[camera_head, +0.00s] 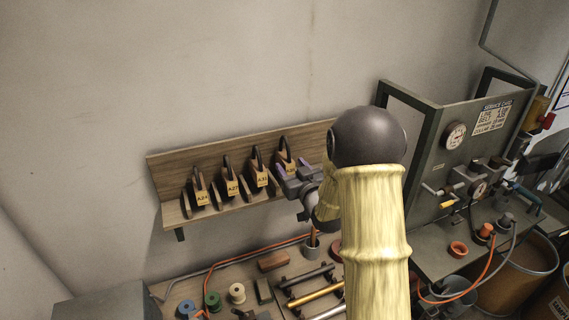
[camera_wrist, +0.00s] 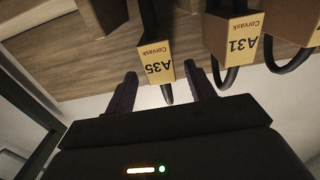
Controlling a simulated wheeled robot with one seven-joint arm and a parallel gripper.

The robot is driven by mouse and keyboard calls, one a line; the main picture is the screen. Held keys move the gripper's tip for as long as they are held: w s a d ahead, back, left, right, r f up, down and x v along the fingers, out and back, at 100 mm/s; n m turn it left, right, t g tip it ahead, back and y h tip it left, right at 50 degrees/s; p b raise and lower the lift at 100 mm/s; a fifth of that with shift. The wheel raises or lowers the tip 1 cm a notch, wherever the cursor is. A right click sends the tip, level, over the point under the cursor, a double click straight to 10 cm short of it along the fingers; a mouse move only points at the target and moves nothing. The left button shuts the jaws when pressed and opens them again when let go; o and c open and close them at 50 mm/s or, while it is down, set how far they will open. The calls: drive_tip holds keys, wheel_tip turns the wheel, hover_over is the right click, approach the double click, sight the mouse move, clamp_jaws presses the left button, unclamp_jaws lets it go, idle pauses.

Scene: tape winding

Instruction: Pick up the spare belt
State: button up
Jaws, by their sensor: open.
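Several black belts hang over wooden holders with yellow labels on a wall shelf, among them A24 (camera_head: 200,197), A27 (camera_head: 231,187) and A31 (camera_head: 262,178). The A35 belt (camera_head: 281,146) is at the right end, its label partly hidden by my gripper (camera_head: 293,168). In the wrist view my gripper (camera_wrist: 161,75) is open, with its two dark fingers on either side of the lower end of the A35 belt (camera_wrist: 167,96) and its label (camera_wrist: 157,64). I cannot tell whether they touch the belt. The A31 belt (camera_wrist: 226,80) hangs just right of the fingers.
The wooden shelf (camera_head: 170,168) is fixed to the wall. Below it a bench holds spools, such as a green one (camera_head: 212,300), and rollers (camera_head: 314,293). A machine panel with a gauge (camera_head: 455,135) and a service card (camera_head: 492,115) stands at the right.

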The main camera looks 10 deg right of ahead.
sight(285, 159)
drive_tip(key=shift+w+a+r+p, duration=0.15)
drive_tip(key=shift+w+a+p, duration=0.05)
drive_tip(key=shift+w+p, duration=0.65)
drive_tip(key=w+p, duration=0.2)
drive_tip(key=shift+w+a, duration=0.3)
drive_tip(key=shift+a, duration=0.05)
drive_tip(key=shift+w+f+p, duration=0.25)
drive_tip(key=shift+w+p, duration=0.15)
drive_tip(key=shift+c, duration=0.2)
drive_tip(key=c, duration=1.1)
